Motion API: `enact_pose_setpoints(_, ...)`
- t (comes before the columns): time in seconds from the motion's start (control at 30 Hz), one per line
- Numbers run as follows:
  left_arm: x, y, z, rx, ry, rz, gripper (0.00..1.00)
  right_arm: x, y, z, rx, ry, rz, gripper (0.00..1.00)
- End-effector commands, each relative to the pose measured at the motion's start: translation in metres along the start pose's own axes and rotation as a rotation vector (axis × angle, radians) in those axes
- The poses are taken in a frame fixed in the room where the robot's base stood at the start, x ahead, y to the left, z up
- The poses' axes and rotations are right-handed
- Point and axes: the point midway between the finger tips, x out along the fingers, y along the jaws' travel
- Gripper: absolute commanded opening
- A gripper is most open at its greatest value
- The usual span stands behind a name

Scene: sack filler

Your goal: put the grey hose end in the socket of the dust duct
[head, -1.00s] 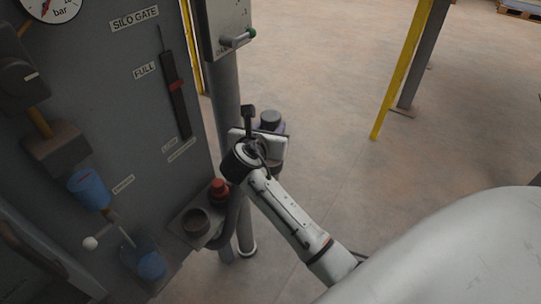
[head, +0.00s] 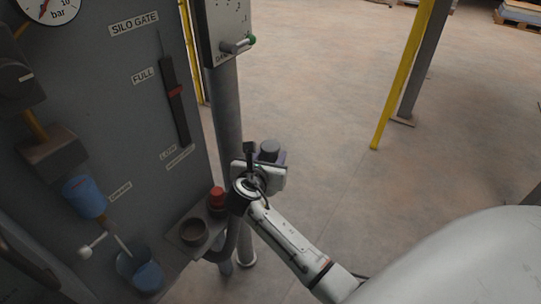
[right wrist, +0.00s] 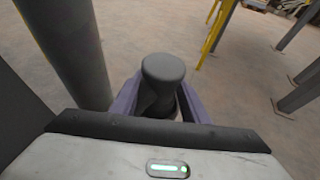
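A grey hose end (right wrist: 163,75) with a rounded top stands upright between the purple fingers of my right gripper (right wrist: 160,103) in the right wrist view. The fingers appear closed on its sides. In the head view the hose end (head: 269,149) shows above my right gripper (head: 270,160), to the right of the grey post. A dark round open socket (head: 194,233) sits on a small bracket at the panel's lower right, left of and apart from the gripper. I cannot read a label on it to tell whether it is the dust duct's. My left gripper is out of view.
A red fitting (head: 217,197) sits behind the socket on the bracket (head: 178,236). A grey post (head: 227,110) stands between panel and gripper. Open floor lies right, up to a yellow post (head: 402,75).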

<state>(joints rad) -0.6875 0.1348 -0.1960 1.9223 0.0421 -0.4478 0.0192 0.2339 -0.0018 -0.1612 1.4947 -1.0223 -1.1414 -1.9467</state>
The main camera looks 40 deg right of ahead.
Motion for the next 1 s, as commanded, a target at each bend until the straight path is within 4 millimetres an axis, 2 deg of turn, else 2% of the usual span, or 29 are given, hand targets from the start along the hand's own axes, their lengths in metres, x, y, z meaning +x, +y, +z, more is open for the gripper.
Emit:
enact_pose_setpoints(0.4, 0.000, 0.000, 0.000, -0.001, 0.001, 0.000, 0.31, -0.002, 0.000, 0.004, 0.000, 0.000, 0.001, 0.52)
enact_pose_setpoints(0.8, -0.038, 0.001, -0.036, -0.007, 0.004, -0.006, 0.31, -0.055, 0.000, 0.008, -0.003, 0.002, 0.000, 0.52)
enact_pose_setpoints(1.0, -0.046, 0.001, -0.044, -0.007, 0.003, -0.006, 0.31, -0.074, 0.000, 0.005, 0.000, 0.001, -0.001, 0.52)
